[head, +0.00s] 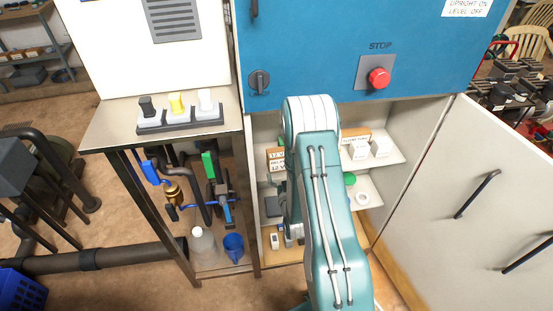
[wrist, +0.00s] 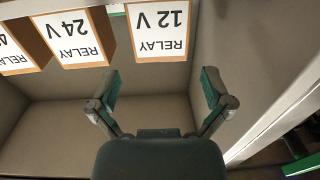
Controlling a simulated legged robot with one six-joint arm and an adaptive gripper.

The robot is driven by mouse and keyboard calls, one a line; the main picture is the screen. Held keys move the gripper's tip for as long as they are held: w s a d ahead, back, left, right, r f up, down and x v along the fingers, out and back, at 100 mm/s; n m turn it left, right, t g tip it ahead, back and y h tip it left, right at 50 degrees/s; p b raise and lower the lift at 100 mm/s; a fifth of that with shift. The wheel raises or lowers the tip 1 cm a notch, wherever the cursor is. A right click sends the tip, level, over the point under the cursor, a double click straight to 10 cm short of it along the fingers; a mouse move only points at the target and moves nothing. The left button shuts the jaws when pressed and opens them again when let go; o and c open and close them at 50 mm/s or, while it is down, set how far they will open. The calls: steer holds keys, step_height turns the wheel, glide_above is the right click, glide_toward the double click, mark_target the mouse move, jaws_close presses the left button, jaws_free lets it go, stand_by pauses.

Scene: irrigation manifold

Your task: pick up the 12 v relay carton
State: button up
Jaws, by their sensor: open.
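The 12 V relay carton (wrist: 160,33) is a brown box with a white label, upside down in the wrist view at top centre. It is ahead of my gripper (wrist: 158,88), roughly in line with the gap between the fingers and not between them. My gripper is open and empty. In the head view my own arm hides the gripper. A carton (head: 276,160) with a small, partly readable label shows left of my arm inside the cabinet; I cannot tell for sure which carton it is.
In the wrist view, the 24 V relay carton (wrist: 76,38) stands just left of the 12 V one, and another relay carton (wrist: 16,48) is farther left. A cabinet wall is close on the right. The head view shows white boxes (head: 380,147) on the shelf and an open cabinet door (head: 450,190).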

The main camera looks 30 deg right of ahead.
mark_target(278, 162)
steer(key=x, duration=0.2)
steer(key=shift+w, duration=0.45)
steer(key=x, duration=0.5)
steer(key=shift+d, duration=0.1)
steer(key=c, duration=0.9)
